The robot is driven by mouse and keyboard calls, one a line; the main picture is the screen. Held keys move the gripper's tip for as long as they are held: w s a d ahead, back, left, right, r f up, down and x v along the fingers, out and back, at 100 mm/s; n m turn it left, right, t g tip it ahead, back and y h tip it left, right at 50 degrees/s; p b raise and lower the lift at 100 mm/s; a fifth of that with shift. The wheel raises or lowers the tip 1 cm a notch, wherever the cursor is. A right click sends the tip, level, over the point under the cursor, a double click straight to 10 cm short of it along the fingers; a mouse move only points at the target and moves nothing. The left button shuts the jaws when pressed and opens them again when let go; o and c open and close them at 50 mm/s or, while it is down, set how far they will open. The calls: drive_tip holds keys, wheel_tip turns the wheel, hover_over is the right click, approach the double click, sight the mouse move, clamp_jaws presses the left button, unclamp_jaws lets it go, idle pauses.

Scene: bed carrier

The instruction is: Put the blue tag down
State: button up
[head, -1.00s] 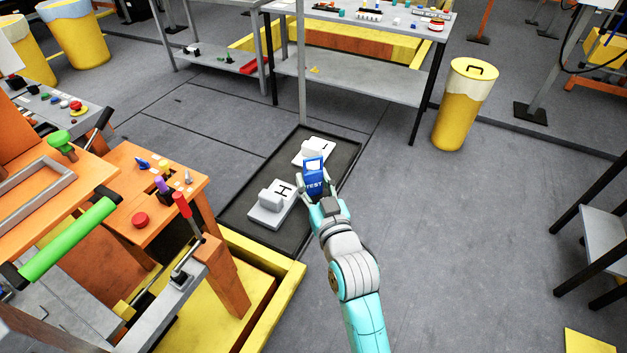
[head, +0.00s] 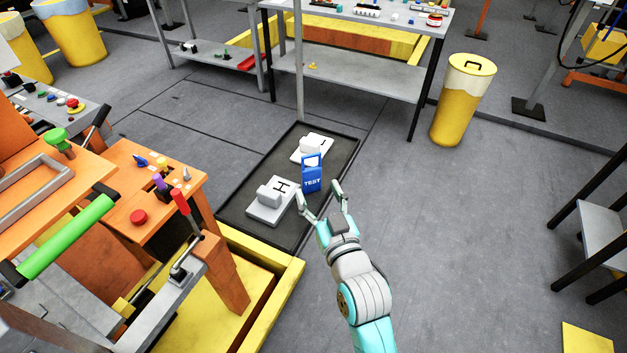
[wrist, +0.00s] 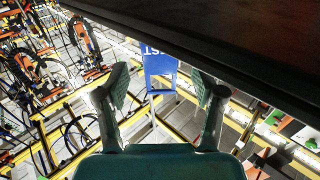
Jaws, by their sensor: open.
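The blue tag (head: 312,181), marked TEST and with an open loop at its top, stands upright on the black tray (head: 335,165). It stands beside two light grey blocks. My gripper (head: 320,190) is open just in front of the tag, on the near side, with its fingers apart and nothing held. In the wrist view the tag (wrist: 160,66) shows upside down between the two spread fingers, clear of both.
A grey block marked H (head: 268,208) lies left of the tag, and another grey block (head: 305,150) lies behind it. An orange workbench (head: 125,165) with knobs and levers is at left. A metal table (head: 350,75) stands behind. Open floor (head: 450,230) lies to the right.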

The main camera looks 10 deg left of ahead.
drive_tip(key=v, duration=0.7)
drive_tip(key=s+d+f+m+h, duration=0.1)
drive_tip(key=s+d+f, duration=0.3)
drive_tip(key=s, duration=0.4)
drive_tip(key=s+d+f+m+h, duration=0.1)
drive_tip(key=s+d+f+h, duration=0.2)
drive_tip(key=s+d, duration=0.4)
drive_tip(key=s+d+f+m+g+h, duration=0.1)
drive_tip(key=s+d+f, duration=0.4)
drive_tip(key=s, duration=0.6)
drive_tip(key=shift+d+f+m+h, duration=0.25)
drive_tip(key=shift+d+m+h, duration=0.25)
drive_tip(key=shift+d+h, duration=0.25)
drive_tip(key=shift+o, duration=0.2)
drive_tip(key=s+d+r+m+h, duration=0.1)
drive_tip(key=s+d, duration=0.1)
drive_tip(key=s, duration=0.7)
drive_tip(key=shift+s+r+g, duration=0.2)
drive_tip(key=shift+r+g, duration=0.15)
drive_tip(key=shift+g, duration=0.05)
drive_tip(key=shift+o, duration=0.4)
drive_tip(key=shift+s+r, duration=0.1)
drive_tip(key=shift+s, duration=0.15)
